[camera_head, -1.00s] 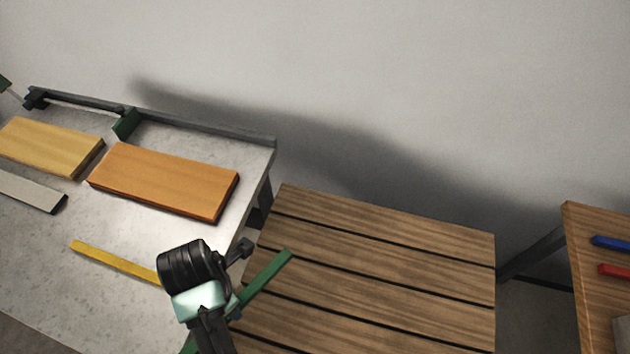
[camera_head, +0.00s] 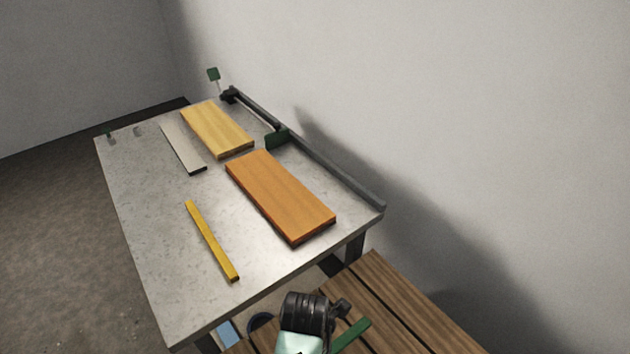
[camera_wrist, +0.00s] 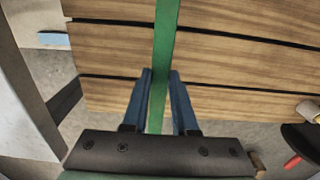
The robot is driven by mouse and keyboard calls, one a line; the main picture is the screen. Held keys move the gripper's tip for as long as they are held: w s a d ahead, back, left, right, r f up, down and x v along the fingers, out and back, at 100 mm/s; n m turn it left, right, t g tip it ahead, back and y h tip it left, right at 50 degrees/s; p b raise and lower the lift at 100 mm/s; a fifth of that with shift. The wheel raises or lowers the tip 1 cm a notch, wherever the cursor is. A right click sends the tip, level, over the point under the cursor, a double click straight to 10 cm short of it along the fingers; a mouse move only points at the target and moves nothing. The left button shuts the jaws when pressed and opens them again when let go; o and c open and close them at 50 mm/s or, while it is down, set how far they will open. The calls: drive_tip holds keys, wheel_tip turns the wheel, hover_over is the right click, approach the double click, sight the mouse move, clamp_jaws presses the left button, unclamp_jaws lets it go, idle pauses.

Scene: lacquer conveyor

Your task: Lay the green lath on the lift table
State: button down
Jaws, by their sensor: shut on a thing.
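The green lath (camera_wrist: 164,35) is held between the blue fingers of my gripper (camera_wrist: 160,74), which is shut on it. In the wrist view the lath runs up the picture, over the slatted wooden top (camera_wrist: 225,60); I cannot tell whether it touches the slats. In the head view one end of the lath (camera_head: 352,335) shows to the right of my wrist, over the left part of the slatted top (camera_head: 425,320). My fingers are out of sight there. I cannot tell for sure which surface is the lift table.
A grey table (camera_head: 150,220) stands left of the slatted top. On it lie an orange board (camera_head: 280,195), a yellowish board (camera_head: 217,127), a grey strip (camera_head: 182,148) and a yellow lath (camera_head: 212,240). A dark rail (camera_head: 330,172) runs along its wall side.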

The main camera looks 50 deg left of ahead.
wheel_tip(320, 180, down, 8)
drive_tip(key=shift+r, duration=0.25)
drive_tip(key=shift+b, duration=0.3)
drive_tip(key=shift+f, duration=0.15)
drive_tip(key=c, duration=0.7)
unclamp_jaws()
